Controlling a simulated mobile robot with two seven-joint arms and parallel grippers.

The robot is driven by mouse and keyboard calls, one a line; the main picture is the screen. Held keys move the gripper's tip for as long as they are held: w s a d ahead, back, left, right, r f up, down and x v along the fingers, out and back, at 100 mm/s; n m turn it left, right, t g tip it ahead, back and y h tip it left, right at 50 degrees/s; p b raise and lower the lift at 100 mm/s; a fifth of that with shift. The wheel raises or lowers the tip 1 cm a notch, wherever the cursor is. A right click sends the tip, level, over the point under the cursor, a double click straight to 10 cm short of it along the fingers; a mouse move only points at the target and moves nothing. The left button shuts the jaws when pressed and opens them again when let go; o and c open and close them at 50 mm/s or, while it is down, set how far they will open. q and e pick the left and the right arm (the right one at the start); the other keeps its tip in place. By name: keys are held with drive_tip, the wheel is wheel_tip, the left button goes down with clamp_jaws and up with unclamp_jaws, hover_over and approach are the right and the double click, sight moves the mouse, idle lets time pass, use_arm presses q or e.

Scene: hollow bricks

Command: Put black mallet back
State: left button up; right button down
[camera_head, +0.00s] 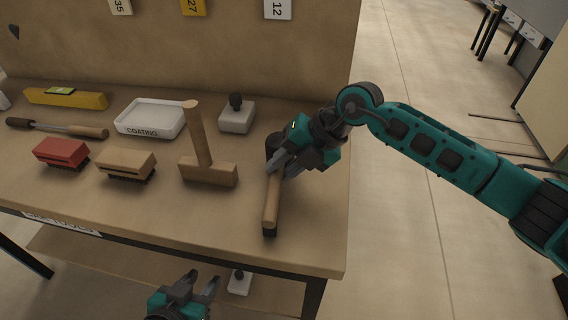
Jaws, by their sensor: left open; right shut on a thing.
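The black mallet (271,203) has a light wooden handle pointing toward the table's front edge, with dark parts at its near tip and at its far end. It is at the right end of the wooden table (222,235). My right gripper (277,171) is shut on the handle, coming in from the right. The gripper partly hides the mallet's far end, and I cannot tell whether the mallet touches the table. My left gripper (201,287) is open and empty, low in front of the table.
A wooden mallet (208,171) stands just left of the black mallet. Two brushes, red (62,152) and tan (126,163), a white COATING tray (151,118), a yellow level (66,98) and a white block with a black knob (237,115) are also on the table. A back panel rises behind.

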drive_tip(key=shift+f, duration=0.1)
drive_tip(key=c, duration=0.8)
unclamp_jaws()
drive_tip(key=shift+f, duration=0.1)
